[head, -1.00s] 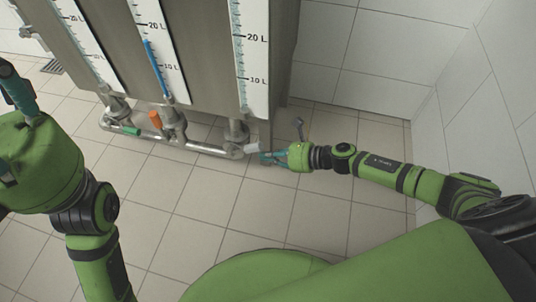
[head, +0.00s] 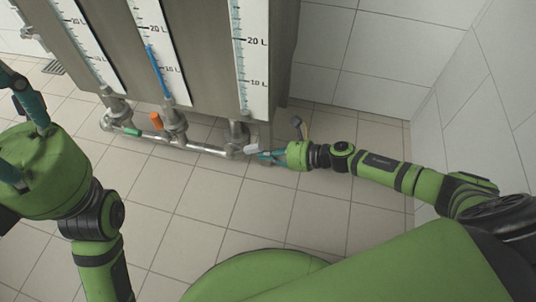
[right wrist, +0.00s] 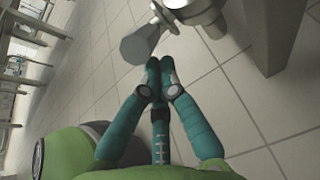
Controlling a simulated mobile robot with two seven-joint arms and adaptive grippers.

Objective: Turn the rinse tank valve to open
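The rinse tank valve appears to be the one with the pale grey-white handle (head: 252,149), at the right end of the pipe under the right-hand tank. The same flared handle shows in the right wrist view (right wrist: 143,46), just beyond my fingertips and slightly left. My right gripper (head: 265,155) is right beside this handle. In the right wrist view its teal fingers (right wrist: 158,66) are together with nothing visible between them; whether they touch the handle is unclear. My left gripper (head: 12,125) is at the left edge, away from the valves; its fingertips are cut off.
An orange handle (head: 156,120) and a green handle (head: 131,131) sit further left on the same pipe (head: 205,148). The steel tanks (head: 205,60) stand behind. A white tiled wall (head: 500,110) is on the right. The tiled floor in front is clear.

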